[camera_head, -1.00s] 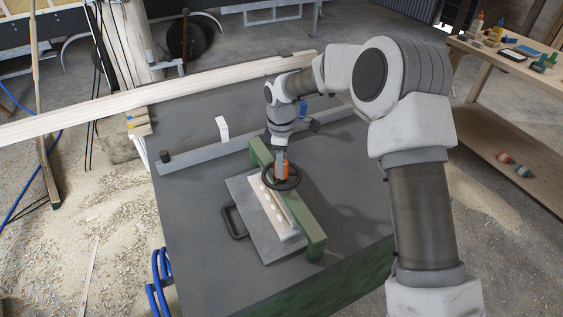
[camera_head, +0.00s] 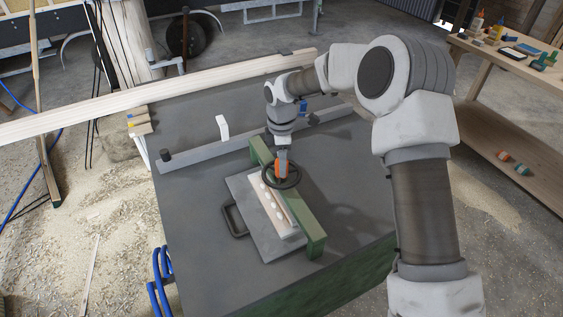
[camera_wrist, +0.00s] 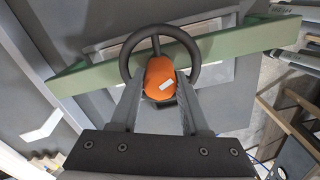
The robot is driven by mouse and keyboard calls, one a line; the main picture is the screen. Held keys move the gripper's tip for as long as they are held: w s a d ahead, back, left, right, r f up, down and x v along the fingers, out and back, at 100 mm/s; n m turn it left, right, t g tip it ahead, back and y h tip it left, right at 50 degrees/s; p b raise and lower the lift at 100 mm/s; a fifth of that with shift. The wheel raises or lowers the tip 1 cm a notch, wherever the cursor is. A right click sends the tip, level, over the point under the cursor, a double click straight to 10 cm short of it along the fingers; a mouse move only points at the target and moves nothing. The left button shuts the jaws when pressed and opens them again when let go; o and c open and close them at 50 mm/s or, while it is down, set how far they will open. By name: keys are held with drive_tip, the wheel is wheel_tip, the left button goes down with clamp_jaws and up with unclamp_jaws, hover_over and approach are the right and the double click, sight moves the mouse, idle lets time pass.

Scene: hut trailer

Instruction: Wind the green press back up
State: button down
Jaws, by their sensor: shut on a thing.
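The green press has a green crossbeam (camera_head: 310,229) over a grey plate, with a black handwheel (camera_head: 294,183) on top. In the wrist view the wheel (camera_wrist: 196,50) shows as a ring with an orange knob (camera_wrist: 160,78) on its near side. My gripper (camera_head: 282,156) is above the wheel and points down. Its two fingers (camera_wrist: 160,98) are shut on the orange knob, one on each side. A pale strip with several round white pieces (camera_head: 279,214) lies under the beam on the plate (camera_head: 265,244). The press screw is hidden by the wheel and gripper.
A black loop handle (camera_head: 233,222) sticks out from the plate's left side. A workbench (camera_head: 500,65) with small items stands at the right.

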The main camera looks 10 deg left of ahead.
drive_tip(key=shift+c, duration=1.9)
unclamp_jaws()
wheel_tip(320, 180, up, 18)
drive_tip(key=shift+f, duration=0.25)
